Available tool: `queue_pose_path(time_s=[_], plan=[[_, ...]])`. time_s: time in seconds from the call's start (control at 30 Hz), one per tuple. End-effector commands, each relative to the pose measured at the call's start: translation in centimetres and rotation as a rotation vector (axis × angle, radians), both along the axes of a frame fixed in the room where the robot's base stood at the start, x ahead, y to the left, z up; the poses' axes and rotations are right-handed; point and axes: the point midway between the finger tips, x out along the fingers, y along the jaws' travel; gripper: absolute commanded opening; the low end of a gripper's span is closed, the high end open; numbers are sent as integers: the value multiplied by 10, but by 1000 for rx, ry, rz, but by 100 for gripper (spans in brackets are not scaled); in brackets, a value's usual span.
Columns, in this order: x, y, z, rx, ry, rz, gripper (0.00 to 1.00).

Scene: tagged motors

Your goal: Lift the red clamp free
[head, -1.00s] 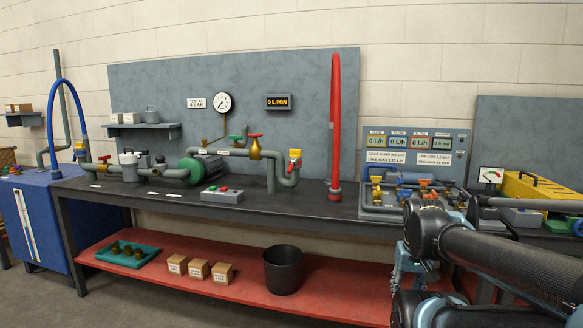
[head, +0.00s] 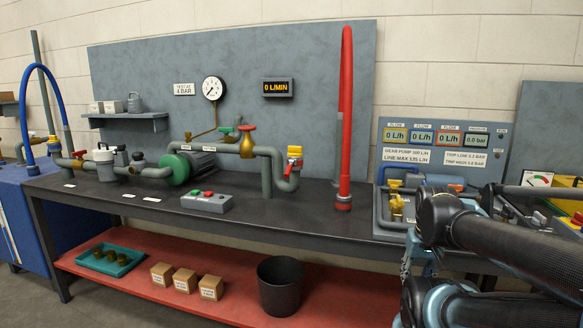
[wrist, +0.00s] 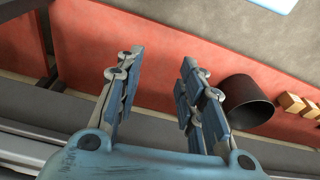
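I cannot pick out a red clamp for certain in either view. In the head view a tall red hose (head: 346,110) stands upright on the bench, with a small red fitting (head: 343,203) at its foot. A red lever (head: 292,176) hangs at the yellow-topped valve (head: 294,153), left of the hose. My gripper (wrist: 158,65) shows in the wrist view with its two fingers wide apart and nothing between them. The red lower shelf lies beyond the fingers. My arm fills the lower right of the head view and hides part of the bench there.
A gauge panel (head: 433,148) stands at the right. On the red shelf (head: 235,286) are a black bucket (head: 281,287), boxes (head: 184,279) and a teal tray (head: 128,266).

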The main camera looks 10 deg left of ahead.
Motion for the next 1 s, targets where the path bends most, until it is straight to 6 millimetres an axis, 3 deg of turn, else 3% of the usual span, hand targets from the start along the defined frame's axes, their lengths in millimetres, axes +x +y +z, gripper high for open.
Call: queue_pose_path(time_s=[0.33, 0.47, 0.67, 1.0], plan=[[0, 0, 0, 0, 0, 0, 36], [-2, 4, 17, 6, -10, 3, 36], [38, 28, 79, 37, 3, 9, 36], [123, 105, 204, 100, 46, 9, 36]])
